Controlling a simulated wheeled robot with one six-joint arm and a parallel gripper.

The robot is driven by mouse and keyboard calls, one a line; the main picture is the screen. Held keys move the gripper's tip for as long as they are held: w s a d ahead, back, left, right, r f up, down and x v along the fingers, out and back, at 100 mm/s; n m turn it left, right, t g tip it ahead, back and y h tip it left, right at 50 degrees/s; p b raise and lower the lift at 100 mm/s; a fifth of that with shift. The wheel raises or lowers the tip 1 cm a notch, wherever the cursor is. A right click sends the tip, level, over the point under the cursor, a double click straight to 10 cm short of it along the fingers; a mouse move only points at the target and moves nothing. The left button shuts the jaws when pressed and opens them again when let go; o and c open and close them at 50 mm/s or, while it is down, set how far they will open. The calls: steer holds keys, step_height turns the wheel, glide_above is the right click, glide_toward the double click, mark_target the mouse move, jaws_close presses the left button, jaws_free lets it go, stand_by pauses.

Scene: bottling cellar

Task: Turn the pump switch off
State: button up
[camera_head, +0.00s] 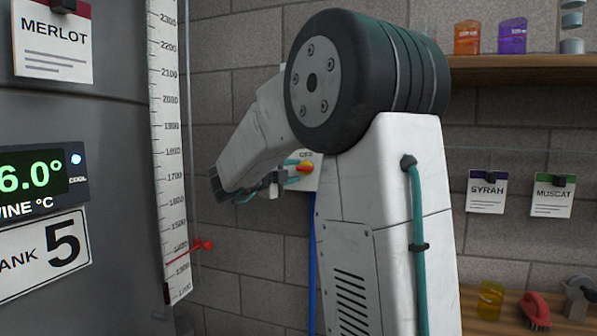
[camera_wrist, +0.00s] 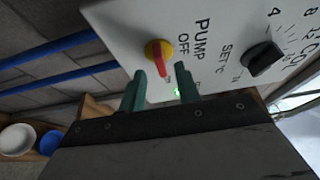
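The pump switch (camera_wrist: 158,52) is a round yellow knob with a red lever on a white panel (camera_wrist: 130,18). In the wrist view the words PUMP and OFF stand to its right. The red lever points down in that view, toward my gripper (camera_wrist: 160,76), not at the word OFF. My gripper's two green fingers are apart, one on each side of the lever, with gaps showing; I cannot tell any contact. In the head view the switch (camera_head: 306,168) shows just right of my gripper (camera_head: 295,171); my arm hides most of the panel.
Blue pipes (camera_wrist: 50,50) run beside the panel. A grey tank (camera_head: 110,120) with a scale (camera_head: 170,150) stands left; shelves (camera_head: 520,62) are at right.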

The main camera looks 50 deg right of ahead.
mark_target(305, 168)
steer(key=shift+d, duration=1.45)
jaws_close()
